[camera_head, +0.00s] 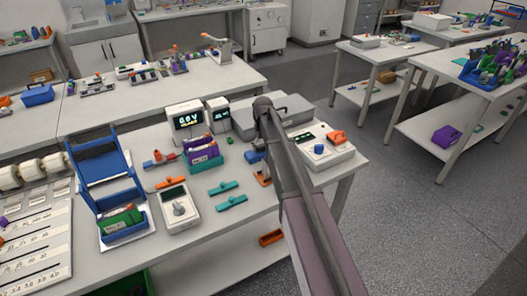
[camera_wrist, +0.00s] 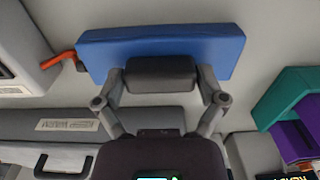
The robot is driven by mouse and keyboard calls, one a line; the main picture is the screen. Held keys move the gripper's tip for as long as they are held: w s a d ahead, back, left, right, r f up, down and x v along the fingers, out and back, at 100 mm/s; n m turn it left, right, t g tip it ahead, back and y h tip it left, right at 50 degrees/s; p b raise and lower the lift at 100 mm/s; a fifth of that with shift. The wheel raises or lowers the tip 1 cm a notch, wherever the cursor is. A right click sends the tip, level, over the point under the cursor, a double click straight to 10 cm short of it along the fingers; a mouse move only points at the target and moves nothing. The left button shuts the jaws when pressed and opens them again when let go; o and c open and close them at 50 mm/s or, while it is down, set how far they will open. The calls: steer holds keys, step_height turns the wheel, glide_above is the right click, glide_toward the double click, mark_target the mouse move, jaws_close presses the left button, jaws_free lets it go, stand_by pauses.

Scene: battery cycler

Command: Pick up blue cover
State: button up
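A blue cover (camera_wrist: 215,47) shows as a long blue block across the top of the wrist view. In the head view a small blue piece (camera_head: 254,157), which looks like the same cover, lies beside my arm near the grey cases. My gripper (camera_wrist: 160,75) is in front of the blue cover in the wrist view, its dark pad overlapping the cover's lower middle. The far finger is hidden, so I cannot tell whether the gripper is open or grips the cover. In the head view my arm mostly hides the gripper.
A teal and purple holder (camera_head: 203,150) stands left of the arm. An orange-handled part (camera_head: 263,179) is close to the cover. Display units (camera_head: 186,118), grey cases (camera_head: 290,108) and a white box with a blue knob (camera_head: 320,150) crowd the bench. Teal clips (camera_head: 223,187) lie in front.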

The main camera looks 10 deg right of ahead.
mark_target(263, 145)
steer(key=c, duration=0.5)
steer(key=shift+r, duration=0.15)
step_height(263, 145, up, 10)
steer(key=p, duration=1)
stand_by(0.6)
steer(key=s+d+r+p, duration=0.1)
steer(key=s+r+p, duration=0.1)
steer(key=s, duration=0.1)
steer(key=s+d+r+p, duration=0.1)
steer(key=s+r+p, duration=0.1)
steer(key=s+p, duration=0.1)
steer(key=s+d+r+p, duration=0.1)
steer(key=s+r+p, duration=0.1)
steer(key=s, duration=0.3)
steer(key=shift+d+r, duration=0.25)
steer(key=shift+r, duration=0.3)
